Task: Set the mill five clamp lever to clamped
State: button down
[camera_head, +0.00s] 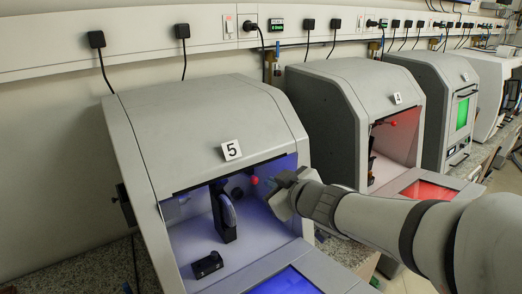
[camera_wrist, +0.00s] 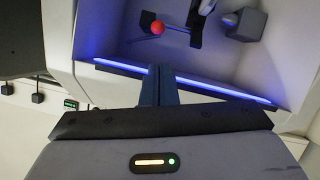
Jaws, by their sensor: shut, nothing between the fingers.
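Mill five (camera_head: 200,125) is the grey machine marked 5, its open chamber lit blue. The clamp lever's red ball (camera_head: 254,180) shows near the chamber's right side. In the wrist view the red ball (camera_wrist: 157,27) sits on the end of a thin rod that runs right to a dark fixture (camera_wrist: 197,28). My gripper (camera_head: 271,183) is at the chamber's right edge, just right of the ball. In the wrist view its dark fingers (camera_wrist: 158,84) are together and empty, pointing toward the ball with a gap between. I cannot tell the lever's set position.
Inside the chamber are a dark upright part with a curved handle (camera_head: 228,210) and a small black block (camera_head: 207,264). A blue light strip (camera_wrist: 185,81) runs along the chamber edge by my fingers. Mill four (camera_head: 325,110), lit red, stands to the right.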

jog(key=b+x, duration=0.2)
jog(key=x, duration=0.7)
jog(key=shift+w+a, duration=0.3)
jog(key=shift+w, duration=0.05)
jog(key=shift+f+b, duration=0.15)
jog(key=shift+b, duration=0.3)
jog(key=b, duration=0.3)
jog(key=shift+s+d+f, duration=0.15)
jog(key=shift+f, duration=0.25)
